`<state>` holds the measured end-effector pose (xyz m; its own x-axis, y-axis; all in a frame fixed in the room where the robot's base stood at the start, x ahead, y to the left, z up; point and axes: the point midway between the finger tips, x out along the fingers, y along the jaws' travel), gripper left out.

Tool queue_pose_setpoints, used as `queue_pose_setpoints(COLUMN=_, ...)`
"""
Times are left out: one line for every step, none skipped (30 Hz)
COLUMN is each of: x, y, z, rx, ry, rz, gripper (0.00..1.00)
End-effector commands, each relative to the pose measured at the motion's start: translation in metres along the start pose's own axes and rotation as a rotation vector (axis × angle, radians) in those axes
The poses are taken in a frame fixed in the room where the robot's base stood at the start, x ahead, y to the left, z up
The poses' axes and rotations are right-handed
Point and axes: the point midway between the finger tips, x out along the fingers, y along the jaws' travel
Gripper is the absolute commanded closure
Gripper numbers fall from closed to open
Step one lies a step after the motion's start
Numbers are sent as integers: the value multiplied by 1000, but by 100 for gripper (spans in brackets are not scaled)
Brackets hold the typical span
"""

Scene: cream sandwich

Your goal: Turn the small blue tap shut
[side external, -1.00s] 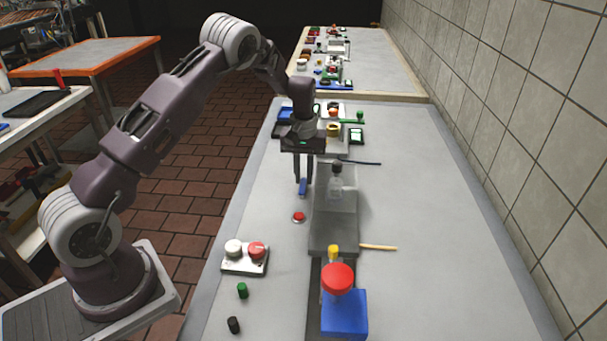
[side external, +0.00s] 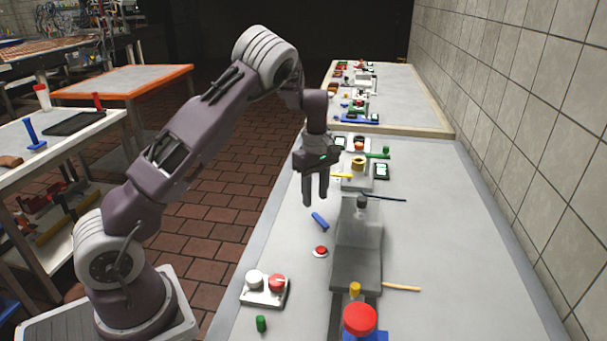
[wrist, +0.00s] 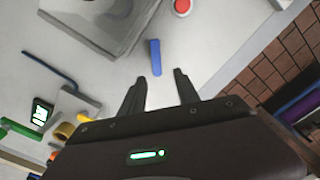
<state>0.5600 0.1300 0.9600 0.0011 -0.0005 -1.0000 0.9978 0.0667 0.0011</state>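The small blue tap handle (side external: 320,221) shows as a short blue bar low at the bench, left of the grey stepped block. In the side view it lies slantwise, from upper left to lower right. In the wrist view the blue bar (wrist: 155,58) points nearly straight away from me, just beyond and between my fingertips. My gripper (side external: 315,202) points down above the handle and is open and empty, with a clear gap between the fingers. It also shows in the wrist view (wrist: 157,80). The tap's body cannot be made out.
A red button (side external: 320,251) sits in front of the handle. A white box (side external: 264,291) with white and red knobs is at front left. A yellow piece (side external: 341,176) lies behind my gripper.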

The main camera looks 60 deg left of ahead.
Motion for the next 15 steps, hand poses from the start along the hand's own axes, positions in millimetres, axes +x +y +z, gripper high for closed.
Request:
queue_pose_setpoints(x=-14, y=1, z=0, rx=0, ry=2, rz=6, gripper=62)
queue_pose_setpoints(x=-22, y=0, z=0, rx=1, ry=1, rz=5, gripper=62)
queue_pose_setpoints(x=-30, y=-4, z=6, rx=12, ry=-14, rz=15, gripper=62)
queue_pose_setpoints(x=-37, y=-7, z=11, rx=20, ry=-23, rz=21, gripper=62)
queue_pose_setpoints(x=-43, y=-10, z=14, rx=30, ry=-31, rz=28, gripper=62)
queue_pose_setpoints(x=-51, y=-14, z=20, rx=42, ry=-42, rz=37, gripper=62)
queue_pose_setpoints(x=-57, y=-17, z=24, rx=52, ry=-50, rz=43, gripper=62)
queue_pose_setpoints(x=-63, y=-21, z=28, rx=62, ry=-58, rz=50, gripper=62)
queue_pose_setpoints(x=-70, y=-26, z=34, rx=76, ry=-69, rz=59, gripper=62)
queue_pose_setpoints(x=-76, y=-29, z=37, rx=87, ry=-76, rz=66, gripper=62)
queue_pose_setpoints(x=-81, y=-33, z=42, rx=98, ry=-83, rz=72, gripper=62)
queue_pose_setpoints(x=-88, y=-38, z=47, rx=114, ry=-94, rz=82, gripper=62)
queue_pose_setpoints(x=-94, y=-42, z=52, rx=127, ry=-101, rz=89, gripper=62)
queue_pose_setpoints(x=-99, y=-47, z=55, rx=139, ry=-107, rz=95, gripper=62)
queue_pose_setpoints(x=-106, y=-52, z=61, rx=155, ry=-116, rz=104, gripper=62)
